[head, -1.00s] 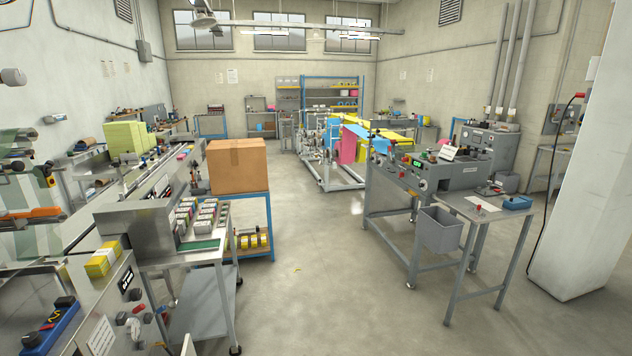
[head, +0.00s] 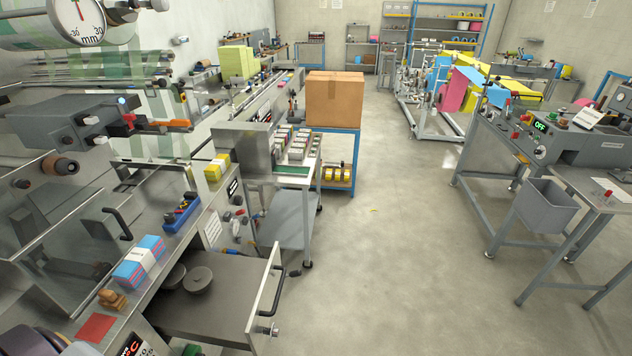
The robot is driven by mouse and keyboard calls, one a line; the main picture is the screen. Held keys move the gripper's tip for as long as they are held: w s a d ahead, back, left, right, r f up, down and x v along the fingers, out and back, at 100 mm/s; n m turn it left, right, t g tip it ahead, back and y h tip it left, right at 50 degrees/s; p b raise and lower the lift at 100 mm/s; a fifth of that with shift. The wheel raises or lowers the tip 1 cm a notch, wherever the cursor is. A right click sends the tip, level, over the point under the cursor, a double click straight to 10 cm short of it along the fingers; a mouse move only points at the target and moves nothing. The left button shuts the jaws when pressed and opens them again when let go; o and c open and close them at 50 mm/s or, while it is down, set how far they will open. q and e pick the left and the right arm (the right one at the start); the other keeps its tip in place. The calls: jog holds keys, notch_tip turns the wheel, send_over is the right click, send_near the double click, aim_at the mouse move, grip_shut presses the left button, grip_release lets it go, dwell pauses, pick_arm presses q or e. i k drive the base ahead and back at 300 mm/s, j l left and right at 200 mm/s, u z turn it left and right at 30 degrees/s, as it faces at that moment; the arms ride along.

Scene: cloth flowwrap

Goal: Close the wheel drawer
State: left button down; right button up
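The wheel drawer (head: 222,318) stands pulled out from the steel machine at the lower left of the head view. Its pale front panel (head: 262,289) faces right and carries a dark bar handle (head: 272,296). Two dark round wheels lie inside it near the machine: one (head: 198,280) shows well and the other is partly hidden behind the machine's edge. Neither of my grippers shows in the head view.
The steel machine (head: 150,232) holds a blue-and-pink pack (head: 140,262) and a red square (head: 96,328) on top. A cardboard box (head: 335,99) stands on a blue-framed rack beyond. The grey floor (head: 400,270) right of the drawer is clear.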

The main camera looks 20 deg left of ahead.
aim_at(242, 299)
jog(key=u, duration=1.2)
